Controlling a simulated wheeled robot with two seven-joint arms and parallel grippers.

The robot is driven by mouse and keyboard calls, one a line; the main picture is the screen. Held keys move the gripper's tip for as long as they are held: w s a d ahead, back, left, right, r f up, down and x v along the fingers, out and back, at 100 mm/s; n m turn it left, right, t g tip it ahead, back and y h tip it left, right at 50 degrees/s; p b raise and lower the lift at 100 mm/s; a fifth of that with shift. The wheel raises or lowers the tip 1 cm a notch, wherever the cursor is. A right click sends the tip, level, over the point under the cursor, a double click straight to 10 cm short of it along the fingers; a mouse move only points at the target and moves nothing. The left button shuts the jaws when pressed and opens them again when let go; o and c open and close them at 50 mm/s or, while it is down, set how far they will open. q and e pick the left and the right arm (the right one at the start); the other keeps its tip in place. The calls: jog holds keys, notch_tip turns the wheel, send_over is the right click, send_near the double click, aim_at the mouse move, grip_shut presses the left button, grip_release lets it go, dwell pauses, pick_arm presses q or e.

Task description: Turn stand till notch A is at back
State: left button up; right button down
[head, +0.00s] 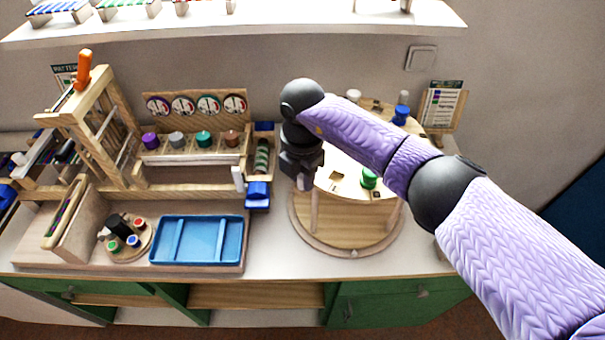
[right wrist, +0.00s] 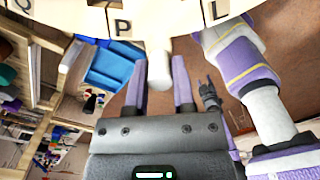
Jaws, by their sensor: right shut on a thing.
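The stand (head: 303,222) is a round wooden drum with a pale top and a wider base disc, right of centre in the head view. In the right wrist view its edge (right wrist: 185,12) carries letter tiles, with P and L readable and a Q partly cut off. I cannot see an A. My right gripper (head: 304,184) is at the stand's left edge. In the right wrist view its lilac fingers (right wrist: 160,82) are shut on a pale peg (right wrist: 158,66) at the stand's edge. A small dark gripper, apparently my left (right wrist: 209,95), hangs away from the stand; its jaws are unclear.
A green spool (head: 369,178) and a blue one (head: 401,115) stand on or behind the stand. A blue tray (head: 154,250), a wooden frame (head: 105,130) and a row of coloured spools fill the left side. A card holder (head: 441,108) stands at the back right.

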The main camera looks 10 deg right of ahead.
jog(key=shift+c, duration=2.2)
grip_release()
notch_tip(320, 180, up, 10)
